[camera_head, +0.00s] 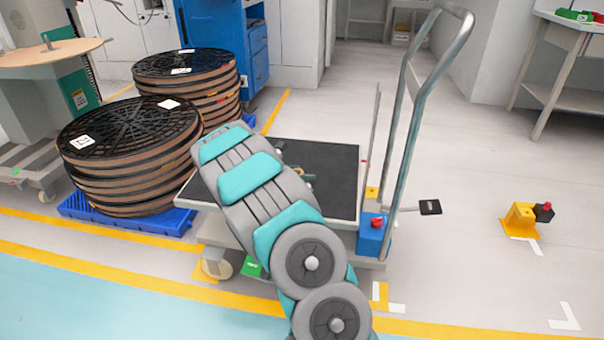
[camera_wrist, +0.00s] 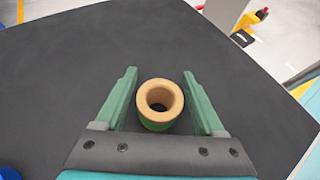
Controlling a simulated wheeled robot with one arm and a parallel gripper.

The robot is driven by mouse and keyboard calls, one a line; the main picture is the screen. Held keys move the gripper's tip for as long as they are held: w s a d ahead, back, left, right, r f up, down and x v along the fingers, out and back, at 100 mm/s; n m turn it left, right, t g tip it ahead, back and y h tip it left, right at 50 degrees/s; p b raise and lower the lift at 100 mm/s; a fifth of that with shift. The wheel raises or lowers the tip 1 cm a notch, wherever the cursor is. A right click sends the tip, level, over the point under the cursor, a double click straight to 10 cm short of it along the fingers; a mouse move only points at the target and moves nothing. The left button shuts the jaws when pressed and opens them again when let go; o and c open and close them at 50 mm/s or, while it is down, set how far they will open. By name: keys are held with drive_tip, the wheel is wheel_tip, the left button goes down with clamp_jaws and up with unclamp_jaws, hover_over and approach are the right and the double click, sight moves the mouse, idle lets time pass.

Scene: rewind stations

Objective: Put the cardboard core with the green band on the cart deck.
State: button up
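The cardboard core (camera_wrist: 160,98) is a short tan tube with an open top and a green band low on its side. In the wrist view it stands upright on the black cart deck (camera_wrist: 70,55), between the fingers of my gripper (camera_wrist: 160,75). The green fingers are apart, one on each side of the core, and do not look closed on it. In the head view my arm hides most of the gripper and core above the cart deck (camera_head: 335,165). Only a small bit of them shows past the arm.
The cart handle (camera_head: 410,110) rises at the deck's right side. Stacks of black-topped reels stand on blue pallets (camera_head: 150,216) to the left. A yellow floor fixture (camera_head: 520,217) stands on the right. The bare deck around the core is clear.

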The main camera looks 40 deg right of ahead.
drive_tip(key=shift+o, duration=0.7)
drive_tip(key=shift+a+r, duration=0.1)
drive_tip(key=shift+r, duration=0.15)
drive_tip(key=v, duration=1.1)
drive_tip(key=shift+s+a+r+p, duration=0.1)
drive_tip(key=shift+a+p, duration=0.2)
drive_tip(key=shift+a, duration=0.05)
drive_tip(key=s+a+r+m+g+y, duration=0.1)
drive_tip(key=s+a+r+m, duration=0.2)
drive_tip(key=s, duration=0.4)
drive_tip(key=s+a+r+m+g+y, duration=0.1)
drive_tip(key=s+a+r+m+y, duration=0.1)
drive_tip(key=s+m, duration=0.3)
drive_tip(key=s+a+r+m+g+y, duration=0.1)
drive_tip(key=s+a+r+m, duration=0.15)
drive_tip(key=s, duration=0.55)
drive_tip(key=s+a+f+m+y, duration=0.1)
drive_tip(key=s+a+m+y, duration=0.7)
drive_tip(key=s+a, duration=1.3)
drive_tip(key=shift+s+a+m, duration=0.3)
drive_tip(key=shift+a+m, duration=0.15)
drive_tip(key=shift+a, duration=0.35)
